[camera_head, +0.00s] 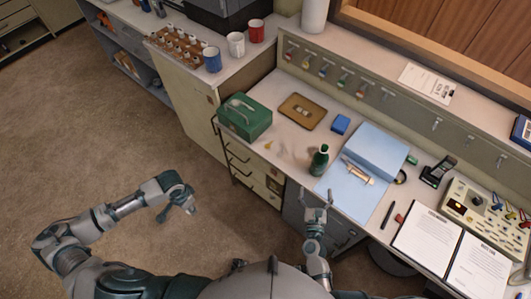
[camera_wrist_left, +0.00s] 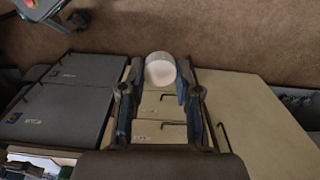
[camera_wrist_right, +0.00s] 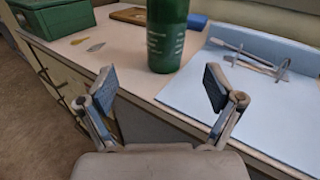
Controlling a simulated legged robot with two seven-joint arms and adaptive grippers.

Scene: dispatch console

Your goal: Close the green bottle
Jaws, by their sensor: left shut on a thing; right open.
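The green bottle (camera_head: 319,161) stands upright on the desk near its front edge, beside the blue folder. In the right wrist view its lower body (camera_wrist_right: 166,35) shows and its top is out of frame. My right gripper (camera_head: 316,193) is open and empty just in front of the bottle, its fingers (camera_wrist_right: 160,85) pointing toward it and apart from it. My left gripper (camera_head: 190,206) is away from the desk, above the floor. In the left wrist view it is shut on a round whitish cap (camera_wrist_left: 160,72), held between its fingertips.
A green box (camera_head: 245,117), a brown tray (camera_head: 302,112) and a blue block (camera_head: 340,124) stand behind and left. An open binder (camera_head: 428,238) lies at right. Open floor surrounds my left arm.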

